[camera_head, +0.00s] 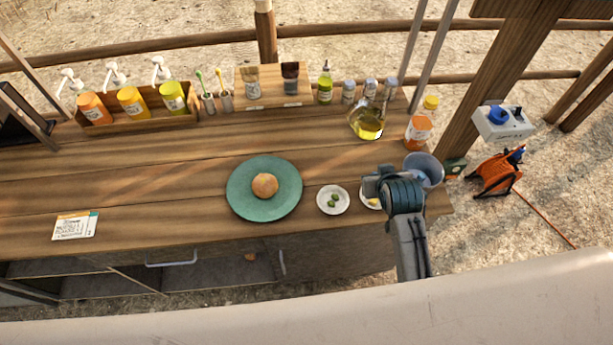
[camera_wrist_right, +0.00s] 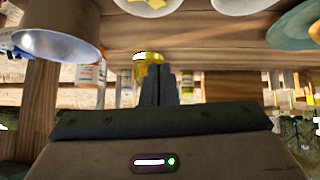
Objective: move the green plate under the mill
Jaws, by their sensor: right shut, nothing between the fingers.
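The green plate (camera_head: 240,203) lies flat on the wooden counter, left of centre in the head view, with a round brown bun (camera_head: 265,186) on it. Its edge also shows at the top right of the right wrist view (camera_wrist_right: 290,28). A dark-topped jar (camera_head: 290,78), which may be the mill, stands on a small wooden board at the back; I cannot tell it for sure. My right gripper (camera_head: 371,186) is over the small dish at the right, well apart from the plate. In the right wrist view its fingers (camera_wrist_right: 158,85) are shut and empty. My left gripper is out of view.
Small white dishes (camera_head: 333,200) stand right of the plate, one partly hidden by my gripper. A grey-blue cup (camera_head: 424,168), orange bottle (camera_head: 418,132) and oil flask (camera_head: 368,123) stand at the right. A bottle crate (camera_head: 150,118) is back left. The counter left of the plate is largely clear.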

